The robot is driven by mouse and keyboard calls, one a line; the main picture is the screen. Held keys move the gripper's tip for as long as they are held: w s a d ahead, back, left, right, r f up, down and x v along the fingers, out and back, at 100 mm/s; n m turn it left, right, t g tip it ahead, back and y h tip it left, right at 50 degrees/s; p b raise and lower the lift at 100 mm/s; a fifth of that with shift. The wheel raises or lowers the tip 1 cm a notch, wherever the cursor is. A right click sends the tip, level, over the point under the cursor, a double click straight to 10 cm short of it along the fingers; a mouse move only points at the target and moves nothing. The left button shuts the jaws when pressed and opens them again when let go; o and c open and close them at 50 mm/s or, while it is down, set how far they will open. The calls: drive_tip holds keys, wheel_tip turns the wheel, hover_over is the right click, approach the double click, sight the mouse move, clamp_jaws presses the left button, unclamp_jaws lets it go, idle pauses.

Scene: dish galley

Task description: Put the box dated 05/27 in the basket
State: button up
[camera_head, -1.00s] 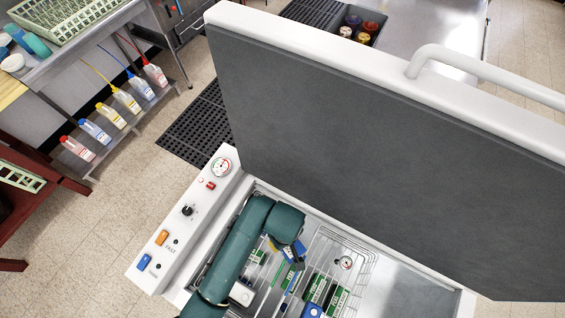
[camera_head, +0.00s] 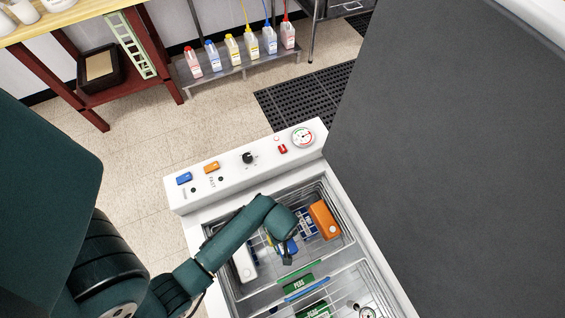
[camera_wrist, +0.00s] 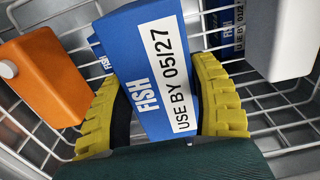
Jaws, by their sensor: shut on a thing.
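In the head view my gripper (camera_head: 284,250) reaches down into the open chest freezer, with part of the blue box (camera_head: 291,246) showing below the wrist. White basket wires (camera_wrist: 272,127) surround and lie behind the box in the wrist view. I cannot tell whether the box touches anything below. Other blue FISH boxes (camera_wrist: 226,38) lie farther down.
An orange container (camera_wrist: 45,75) is left of the box in the wrist view; a white container (camera_wrist: 283,38) is at right. Green PEAS boxes (camera_head: 299,283) lie toward the front in the head view. The raised lid (camera_head: 460,150) blocks the right side. The control panel (camera_head: 230,172) borders the freezer.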

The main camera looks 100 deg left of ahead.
drive_tip(key=shift+a+f, duration=0.1)
drive_tip(key=shift+f, duration=0.25)
drive_tip(key=shift+f, duration=0.1)
drive_tip(key=o, duration=1.3)
drive_tip(key=shift+f, duration=0.1)
drive_tip(key=shift+c, duration=0.2)
wheel_tip(320, 180, up, 12)
drive_tip(key=p, duration=0.3)
drive_tip(key=shift+r, duration=0.2)
